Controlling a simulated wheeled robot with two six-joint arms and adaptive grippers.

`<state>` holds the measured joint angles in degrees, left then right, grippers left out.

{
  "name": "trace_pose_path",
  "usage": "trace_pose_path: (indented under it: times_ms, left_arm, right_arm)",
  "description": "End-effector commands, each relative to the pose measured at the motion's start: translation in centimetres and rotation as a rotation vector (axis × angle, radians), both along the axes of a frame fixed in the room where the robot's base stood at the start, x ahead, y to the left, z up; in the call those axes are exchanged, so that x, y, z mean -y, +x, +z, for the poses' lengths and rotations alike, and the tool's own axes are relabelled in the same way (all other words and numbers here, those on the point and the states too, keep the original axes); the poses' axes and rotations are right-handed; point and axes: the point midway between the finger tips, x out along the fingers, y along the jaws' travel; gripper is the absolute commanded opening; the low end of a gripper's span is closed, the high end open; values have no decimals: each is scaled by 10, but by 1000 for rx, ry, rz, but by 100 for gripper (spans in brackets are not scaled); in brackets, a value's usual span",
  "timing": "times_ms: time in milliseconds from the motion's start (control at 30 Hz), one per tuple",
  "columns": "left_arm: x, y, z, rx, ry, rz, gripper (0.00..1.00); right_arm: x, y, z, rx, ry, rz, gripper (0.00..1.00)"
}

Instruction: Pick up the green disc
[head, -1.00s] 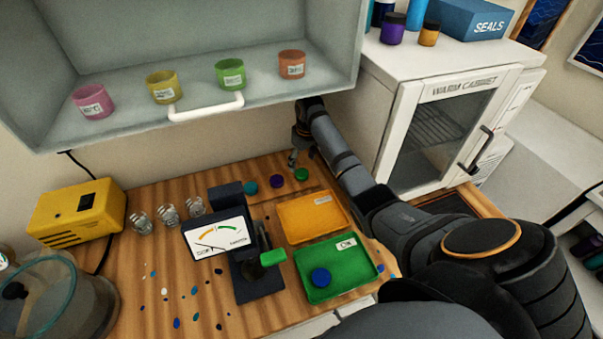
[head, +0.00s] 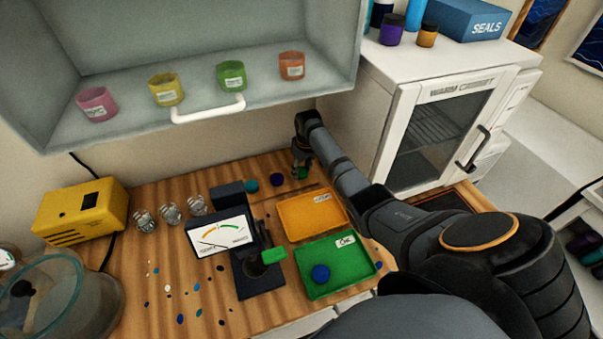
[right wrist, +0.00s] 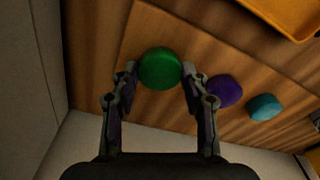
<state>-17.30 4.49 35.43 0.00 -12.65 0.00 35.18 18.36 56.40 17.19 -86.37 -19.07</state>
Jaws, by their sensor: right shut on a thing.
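The green disc (right wrist: 160,68) is between the fingertips of my right gripper (right wrist: 158,78) in the right wrist view, and the gripper is shut on it. In the head view the right gripper (head: 301,169) is at the back of the wooden bench, and only part of the green disc (head: 303,173) shows there. A purple disc (head: 277,180) lies just left of the gripper, with a teal disc (head: 251,186) beyond it. Both also show in the right wrist view, the purple disc (right wrist: 225,91) close beside the right-hand finger. My left gripper is not in view.
An orange tray (head: 318,229) and a green tray (head: 353,279) holding a blue disc (head: 320,273) lie in front of the discs. A dial gauge (head: 219,237) stands left of them. A shelf with jars (head: 231,75) hangs above; a warm cabinet (head: 405,100) stands right.

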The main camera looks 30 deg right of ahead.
Motion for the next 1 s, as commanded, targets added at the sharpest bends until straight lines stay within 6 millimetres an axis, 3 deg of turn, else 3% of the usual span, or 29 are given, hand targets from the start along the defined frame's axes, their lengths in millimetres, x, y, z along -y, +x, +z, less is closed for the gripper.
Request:
trace_pose_path:
  times_ms: [400, 733, 1000]
  left_arm:
    - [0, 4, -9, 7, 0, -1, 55]
    - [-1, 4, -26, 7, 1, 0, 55]
    - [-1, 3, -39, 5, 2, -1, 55]
  right_arm:
    - [-4, -1, 6, 3, -1, 1, 15]
    - [-3, 0, 68, 6, -1, 0, 15]
    - [-57, -27, 66, 3, 3, 4, 15]
